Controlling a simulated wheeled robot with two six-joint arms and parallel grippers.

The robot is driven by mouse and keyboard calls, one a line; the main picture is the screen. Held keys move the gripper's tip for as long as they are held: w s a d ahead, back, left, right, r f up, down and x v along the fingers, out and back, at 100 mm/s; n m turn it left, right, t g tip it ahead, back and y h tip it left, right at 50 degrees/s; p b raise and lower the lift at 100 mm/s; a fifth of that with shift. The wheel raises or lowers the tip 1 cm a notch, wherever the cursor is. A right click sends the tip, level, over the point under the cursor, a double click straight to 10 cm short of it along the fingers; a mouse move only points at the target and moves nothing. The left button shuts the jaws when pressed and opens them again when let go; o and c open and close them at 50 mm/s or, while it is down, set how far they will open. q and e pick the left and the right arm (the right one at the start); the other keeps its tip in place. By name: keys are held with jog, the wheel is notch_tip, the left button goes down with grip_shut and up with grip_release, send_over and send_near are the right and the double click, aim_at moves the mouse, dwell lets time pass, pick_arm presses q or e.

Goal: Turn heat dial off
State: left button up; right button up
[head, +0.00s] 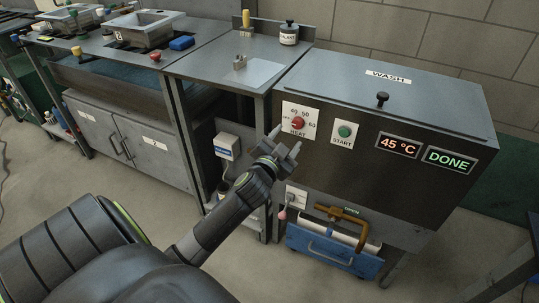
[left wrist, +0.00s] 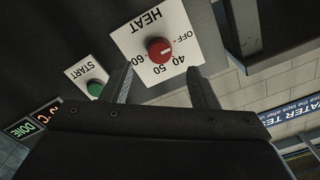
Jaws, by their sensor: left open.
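The red heat dial (head: 297,122) sits on a white HEAT plate on the dark front of the wash tank. It also shows in the left wrist view (left wrist: 159,50), with OFF, 40, 50 and 60 printed around it. A small pale mark shows on the dial there; its exact setting is hard to read. My left gripper (head: 285,140) is open and empty, just in front of and below the dial. In the left wrist view its fingers (left wrist: 160,80) stand apart on either side below the dial, without clear contact. My right gripper is not in view.
A green START button (head: 344,131) is right of the dial. Displays read 45 °C (head: 398,146) and DONE (head: 450,160). A white box (head: 227,146) is on the left. Below are an orange-brown pipe handle (head: 350,218) and a blue bin (head: 330,252).

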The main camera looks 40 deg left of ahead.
pick_arm(q)
jog(key=v, duration=1.1)
jog(key=shift+s, duration=0.2)
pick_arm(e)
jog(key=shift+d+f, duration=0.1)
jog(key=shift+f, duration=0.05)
pick_arm(q)
jog(key=s+a+f+n+g, duration=0.1)
jog(key=s+f+g, duration=0.15)
jog(key=f, duration=0.95)
jog(key=s+a+f+n+g, duration=0.15)
jog(key=f+g, duration=0.25)
jog(key=f, duration=0.8)
jog(key=s+d+f+g+h, duration=0.2)
jog(key=s+f+g, duration=0.4)
jog(key=s+f, duration=0.75)
jog(key=s+d+f+n+g+h, duration=0.15)
jog(key=s+d+f+g, duration=0.25)
jog(key=s+f, duration=0.7)
jog(key=s+r+p, duration=0.6)
jog(key=s+p, duration=0.2)
jog(key=p, duration=0.6)
jog(key=shift+s+r, duration=0.15)
jog(key=shift+r, duration=0.05)
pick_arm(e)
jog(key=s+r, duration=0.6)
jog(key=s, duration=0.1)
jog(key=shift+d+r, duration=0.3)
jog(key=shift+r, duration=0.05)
